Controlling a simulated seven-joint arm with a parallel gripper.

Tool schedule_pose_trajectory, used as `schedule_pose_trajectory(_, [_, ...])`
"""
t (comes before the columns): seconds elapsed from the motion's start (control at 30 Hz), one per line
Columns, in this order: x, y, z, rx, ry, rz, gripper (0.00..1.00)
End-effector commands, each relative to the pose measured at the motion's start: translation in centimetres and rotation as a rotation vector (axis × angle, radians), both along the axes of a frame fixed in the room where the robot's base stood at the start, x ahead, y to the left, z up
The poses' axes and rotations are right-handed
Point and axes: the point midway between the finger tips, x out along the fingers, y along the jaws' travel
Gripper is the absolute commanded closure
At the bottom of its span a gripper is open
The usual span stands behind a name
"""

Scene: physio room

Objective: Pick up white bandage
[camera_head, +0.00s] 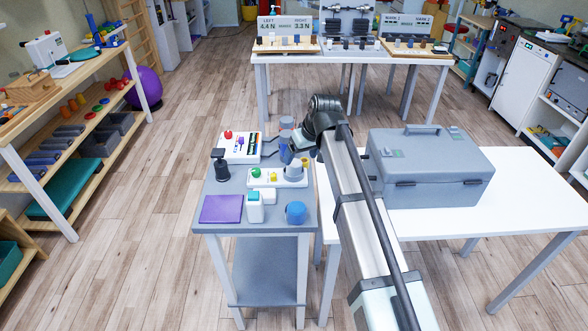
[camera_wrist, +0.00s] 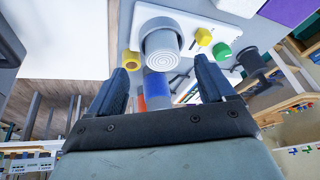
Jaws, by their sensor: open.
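A pale grey-white roll with rings on its end (camera_wrist: 162,42), which looks like the white bandage, stands at the edge of a white tray (camera_wrist: 182,22) in the wrist view. In the head view the roll (camera_head: 294,172) is on the right end of that tray on the small grey cart. My gripper (camera_wrist: 160,64) is open, its two fingers apart on either side of the roll's near end. It holds nothing. In the head view my gripper (camera_head: 301,141) is above the cart's far right part, partly hidden by my wrist.
A blue roll (camera_wrist: 157,90) lies between my fingers beyond the roll, and a yellow roll (camera_wrist: 131,60) is beside it. A grey case (camera_head: 430,170) is at right.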

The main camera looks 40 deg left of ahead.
Motion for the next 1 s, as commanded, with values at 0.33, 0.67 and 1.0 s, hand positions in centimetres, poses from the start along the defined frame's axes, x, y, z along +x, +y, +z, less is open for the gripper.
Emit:
schedule_pose_trajectory(0.33, [0.1, 2.2, -3.1, -0.001, 0.001, -0.001, 0.18])
schedule_pose_trajectory(0.67, [0.2, 2.6, -4.4, 0.000, 0.000, -0.001, 0.18])
schedule_pose_trajectory(1.0, [0.2, 2.6, -4.4, 0.000, 0.000, -0.001, 0.46])
